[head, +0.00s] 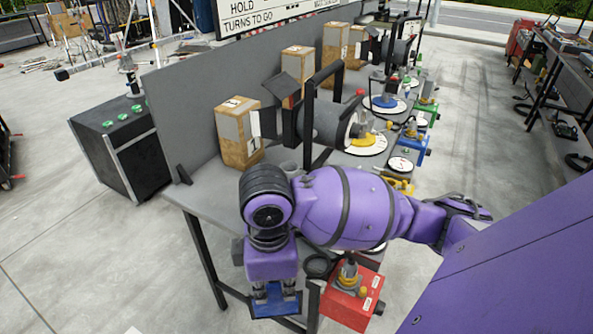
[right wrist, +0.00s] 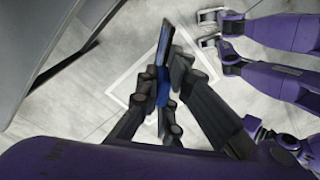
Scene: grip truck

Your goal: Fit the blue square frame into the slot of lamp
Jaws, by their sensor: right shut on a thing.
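My right gripper (head: 275,300) points down in front of the near end of the workbench. It is shut on the blue square frame (head: 264,308), whose lower part shows beneath the gripper. In the right wrist view the frame (right wrist: 164,48) appears nearly edge-on, as a thin dark strip with blue between the fingers (right wrist: 163,95). The nearest black lamp (head: 328,124) stands on the bench, beyond my right arm and apart from the frame. My arm hides part of its base, and its slot cannot be made out clearly. My left gripper is not in view.
The grey bench (head: 203,190) carries cardboard boxes (head: 238,132) and more lamps farther back. A red box (head: 352,296) sits close right of my right gripper. A black cabinet (head: 125,145) stands left. The floor (head: 90,250) at front left is clear.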

